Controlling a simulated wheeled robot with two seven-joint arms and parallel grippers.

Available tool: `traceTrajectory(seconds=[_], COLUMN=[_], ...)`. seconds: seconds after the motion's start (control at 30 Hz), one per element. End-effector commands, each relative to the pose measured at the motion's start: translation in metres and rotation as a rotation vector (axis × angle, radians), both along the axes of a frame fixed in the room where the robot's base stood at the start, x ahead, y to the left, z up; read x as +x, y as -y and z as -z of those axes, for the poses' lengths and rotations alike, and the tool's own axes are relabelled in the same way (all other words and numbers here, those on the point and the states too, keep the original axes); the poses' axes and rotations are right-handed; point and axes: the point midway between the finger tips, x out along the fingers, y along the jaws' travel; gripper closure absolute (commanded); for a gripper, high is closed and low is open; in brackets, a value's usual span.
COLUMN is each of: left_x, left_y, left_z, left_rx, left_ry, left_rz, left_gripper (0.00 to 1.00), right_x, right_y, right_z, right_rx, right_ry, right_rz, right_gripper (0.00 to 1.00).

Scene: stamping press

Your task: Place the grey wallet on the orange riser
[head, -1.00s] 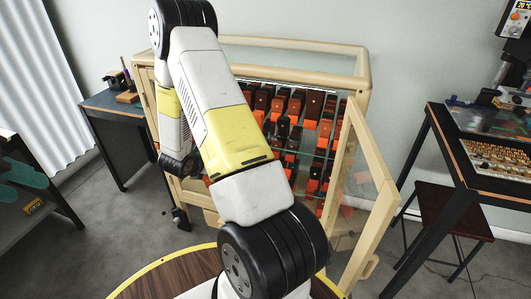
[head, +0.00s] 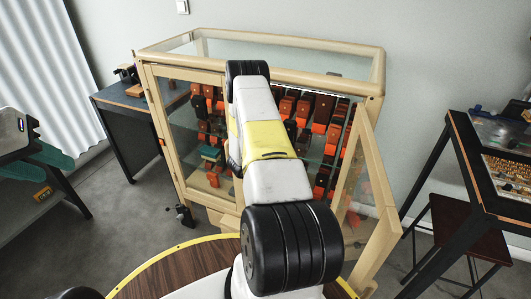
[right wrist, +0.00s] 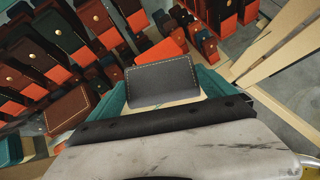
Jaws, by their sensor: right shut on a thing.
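The grey wallet (right wrist: 163,82), with pale stitching along its edge, is in the right wrist view between the teal fingers of my right gripper (right wrist: 162,90), which is shut on it. A bare-looking orange riser (right wrist: 162,51) lies just beyond the wallet's top edge; the wallet partly hides it. In the head view my right arm reaches into the display cabinet, and its gripper is mostly hidden behind the arm.
The cabinet (head: 160,130) has a wooden frame and an open glass door (head: 382,235) on the right. Several brown, dark and green wallets stand on other orange risers, close on both sides. A dark bench (head: 125,105) is left of the cabinet, a stool (head: 468,225) at right.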

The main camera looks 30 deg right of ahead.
Motion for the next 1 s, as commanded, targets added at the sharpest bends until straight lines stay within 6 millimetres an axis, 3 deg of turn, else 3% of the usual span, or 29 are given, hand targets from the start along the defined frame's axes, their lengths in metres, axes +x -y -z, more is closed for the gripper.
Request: traceTrajectory(seconds=[0.1,0.3,0.6,1.0], left_x=[0.000,0.000,0.000,0.000], left_y=[0.000,0.000,0.000,0.000], left_z=[0.000,0.000,0.000,0.000], left_rx=[0.000,0.000,0.000,0.000], left_ry=[0.000,0.000,0.000,0.000], left_rz=[0.000,0.000,0.000,0.000], left_gripper=[0.64,0.64,0.64,0.64], right_x=[0.006,0.011,0.023,0.023], right_y=[0.023,0.038,0.080,0.077], right_z=[0.000,0.000,0.000,0.004], right_rx=[0.000,0.001,0.000,0.001], right_ry=[0.001,0.000,0.001,-0.001], right_rz=[0.003,0.001,0.001,-0.002], right_gripper=[0.53,0.53,0.53,0.53])
